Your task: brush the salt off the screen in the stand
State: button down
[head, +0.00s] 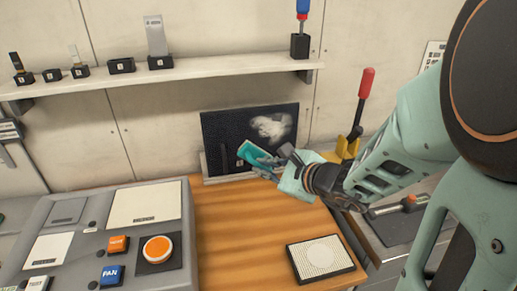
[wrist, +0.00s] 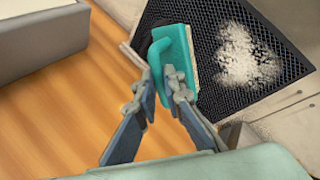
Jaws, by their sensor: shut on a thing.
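The dark mesh screen (head: 222,128) stands upright in a pale stand (head: 222,180) at the back of the wooden bench. A white patch of salt (head: 271,126) covers its upper right part; the salt also shows in the wrist view (wrist: 246,56). My gripper (head: 268,167) is shut on the handle of a teal brush (head: 252,152) in front of the screen's lower middle. In the wrist view the brush (wrist: 176,50) has its pale bristle side towards the mesh, left of the salt. I cannot tell whether the bristles touch the mesh.
A grey control panel (head: 95,240) with orange and blue buttons fills the left front. A framed pad (head: 320,258) lies on the wooden bench (head: 240,235). A red-handled lever (head: 361,100) stands right of the screen. A shelf (head: 215,68) with holders runs above.

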aim_at(261, 155)
jog(key=shift+w+a+f+p, duration=0.1)
jog(key=shift+w+a+p, duration=0.1)
jog(key=shift+w, duration=0.7)
jog(key=shift+w+a+f+p, duration=0.1)
jog(key=shift+w+a+p, duration=0.15)
jog(key=shift+w, duration=0.65)
jog(key=shift+w+a+f+p, duration=0.1)
jog(key=shift+w+a+p, duration=0.1)
jog(key=shift+w, duration=0.7)
jog(key=shift+w+a, duration=0.1)
jog(key=shift+w, duration=0.25)
jog(key=shift+w+a+b, duration=0.25)
jog(key=shift+w+b, duration=0.1)
jog(key=shift+w, duration=0.85)
jog(key=w+d, duration=0.1)
jog(key=d, duration=0.6)
jog(key=shift+w+b, duration=0.25)
jog(key=shift+b, duration=0.1)
